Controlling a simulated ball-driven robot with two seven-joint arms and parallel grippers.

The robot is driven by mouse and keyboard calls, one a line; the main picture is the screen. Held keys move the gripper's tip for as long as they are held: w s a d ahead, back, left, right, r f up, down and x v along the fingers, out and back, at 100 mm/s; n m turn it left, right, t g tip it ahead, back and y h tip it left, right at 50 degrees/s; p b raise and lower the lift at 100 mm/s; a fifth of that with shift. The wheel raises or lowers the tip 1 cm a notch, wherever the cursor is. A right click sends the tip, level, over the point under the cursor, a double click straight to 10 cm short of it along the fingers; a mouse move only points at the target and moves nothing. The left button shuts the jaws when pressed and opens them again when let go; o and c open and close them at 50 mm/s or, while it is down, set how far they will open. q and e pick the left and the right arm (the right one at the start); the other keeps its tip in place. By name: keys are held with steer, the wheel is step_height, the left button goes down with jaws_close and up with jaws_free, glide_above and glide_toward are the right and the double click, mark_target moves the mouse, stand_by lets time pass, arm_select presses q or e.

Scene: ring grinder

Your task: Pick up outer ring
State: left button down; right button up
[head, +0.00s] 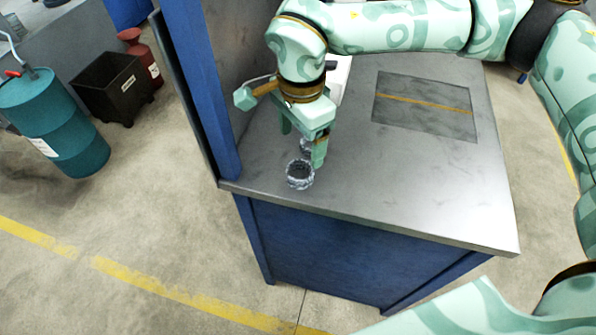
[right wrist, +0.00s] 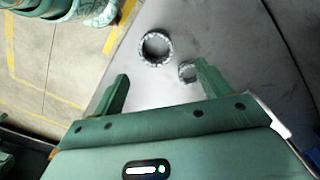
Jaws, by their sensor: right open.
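Two silvery metal rings rest on the steel tabletop. The larger one, which looks like the outer ring (head: 299,184), lies near the table's front left corner; it also shows in the right wrist view (right wrist: 146,58), beyond the fingertips. The smaller ring (right wrist: 181,74) lies just behind it, close to one finger; in the head view the gripper partly hides it. My right gripper (head: 303,143) is open and empty, fingers pointing down over the table. In the right wrist view its fingers (right wrist: 162,74) stand wide apart, with neither ring clearly between the tips. My left gripper does not show.
A blue upright post (head: 205,90) rises at the table's left edge, near the gripper. A dark rectangular patch (head: 425,104) lies on the tabletop at right. The steel tabletop (head: 420,190) is otherwise clear there. A teal barrel (head: 55,125) and black bin (head: 115,88) stand on the floor.

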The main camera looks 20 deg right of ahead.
mark_target(298, 164)
step_height(298, 164, down, 2)
steer(key=shift+s+f, duration=0.15)
steer(key=f+b, duration=0.1)
steer(key=f, duration=0.1)
steer(key=f+b, duration=0.1)
steer(key=f, duration=0.1)
steer(key=shift+s+a+f, duration=0.2)
steer(key=shift+f, duration=0.35)
steer(key=shift+c, duration=0.6)
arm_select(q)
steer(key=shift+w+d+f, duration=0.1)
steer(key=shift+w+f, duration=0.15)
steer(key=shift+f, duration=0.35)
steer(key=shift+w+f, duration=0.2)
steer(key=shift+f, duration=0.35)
arm_select(e)
steer(key=c, duration=1.1)
